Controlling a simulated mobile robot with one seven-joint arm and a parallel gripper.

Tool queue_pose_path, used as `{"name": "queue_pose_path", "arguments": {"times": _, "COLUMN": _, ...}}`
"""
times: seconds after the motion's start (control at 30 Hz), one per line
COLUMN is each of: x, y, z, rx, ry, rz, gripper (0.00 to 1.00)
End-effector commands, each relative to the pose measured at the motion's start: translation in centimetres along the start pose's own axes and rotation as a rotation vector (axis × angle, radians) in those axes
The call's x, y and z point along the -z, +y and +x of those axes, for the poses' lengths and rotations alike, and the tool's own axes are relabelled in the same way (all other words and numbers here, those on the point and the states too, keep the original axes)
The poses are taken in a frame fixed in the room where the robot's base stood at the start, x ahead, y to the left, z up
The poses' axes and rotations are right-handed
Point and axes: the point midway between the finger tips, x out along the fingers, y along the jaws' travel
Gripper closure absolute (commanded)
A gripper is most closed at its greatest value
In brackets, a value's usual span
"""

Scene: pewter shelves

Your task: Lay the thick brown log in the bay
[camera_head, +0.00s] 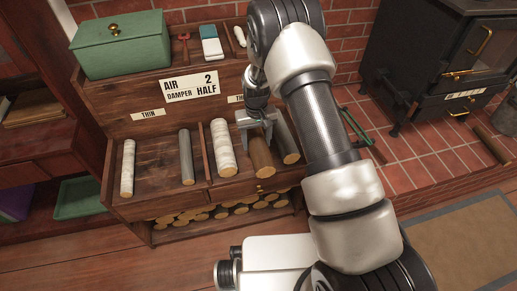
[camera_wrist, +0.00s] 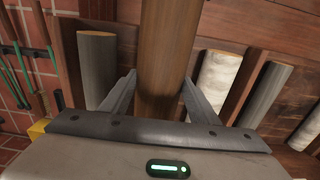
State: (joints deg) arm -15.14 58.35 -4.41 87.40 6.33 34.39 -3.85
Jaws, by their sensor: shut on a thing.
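The thick brown log (camera_head: 261,157) is in the right-hand bay (camera_head: 229,190) of the wooden rack, between a thick white-barked log (camera_head: 223,148) and a thick grey log (camera_head: 286,144). My gripper (camera_head: 258,119) is over its upper part. In the wrist view the brown log (camera_wrist: 168,50) runs between my two fingers (camera_wrist: 158,97), which are shut on it. I cannot tell whether it touches the rack floor. The label above this bay is mostly hidden by my arm.
A divider separates the left bay, labelled THIN (camera_head: 148,114), with a thin white log (camera_head: 128,168) and a thin grey log (camera_head: 186,157). A green box (camera_head: 120,46) and small items stand on top.

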Motion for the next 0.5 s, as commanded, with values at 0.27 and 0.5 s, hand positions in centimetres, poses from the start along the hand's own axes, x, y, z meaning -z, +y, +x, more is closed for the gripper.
{"name": "queue_pose_path", "arguments": {"times": 0.27, "x": 2.6, "y": 0.1, "z": 0.8, "rx": -0.001, "ry": 0.002, "rz": 0.000, "gripper": 0.88}}
{"name": "queue_pose_path", "arguments": {"times": 0.5, "x": 4.1, "y": 0.0, "z": 2.5, "rx": -0.001, "ry": 0.003, "rz": 0.000, "gripper": 0.88}}
